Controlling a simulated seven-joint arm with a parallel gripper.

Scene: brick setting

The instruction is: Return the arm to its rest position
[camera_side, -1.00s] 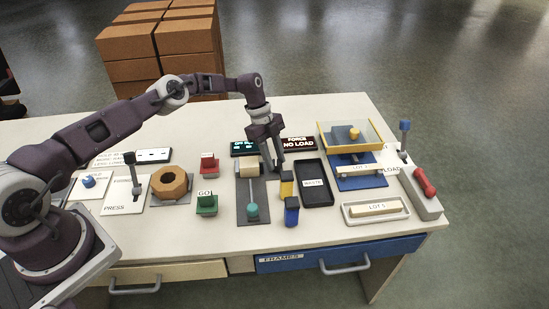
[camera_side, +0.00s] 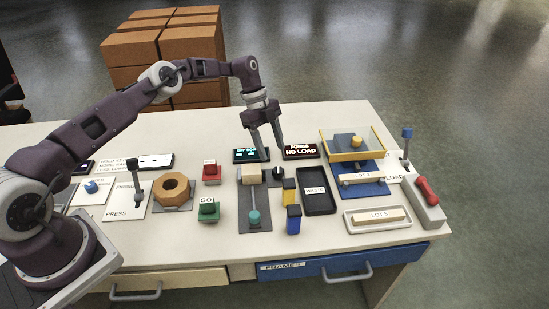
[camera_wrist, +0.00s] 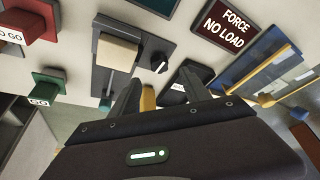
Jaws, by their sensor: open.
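My gripper (camera_side: 268,155) is open and empty in the side view. It hangs above the table, over the far end of the dark grey slide plate with a cream block (camera_side: 250,174) and a teal knob (camera_side: 254,217). In the wrist view the two fingers of my gripper (camera_wrist: 155,92) point away at the bottom middle. The cream block (camera_wrist: 117,52) and a black dial (camera_wrist: 160,62) show beyond them. My arm reaches out from the left of the side view, bent at the elbow.
A waste tray (camera_side: 318,190), a yellow block (camera_side: 289,190) and a blue block (camera_side: 293,219) stand close by. A "NO LOAD" display (camera_side: 300,151) sits at the back.

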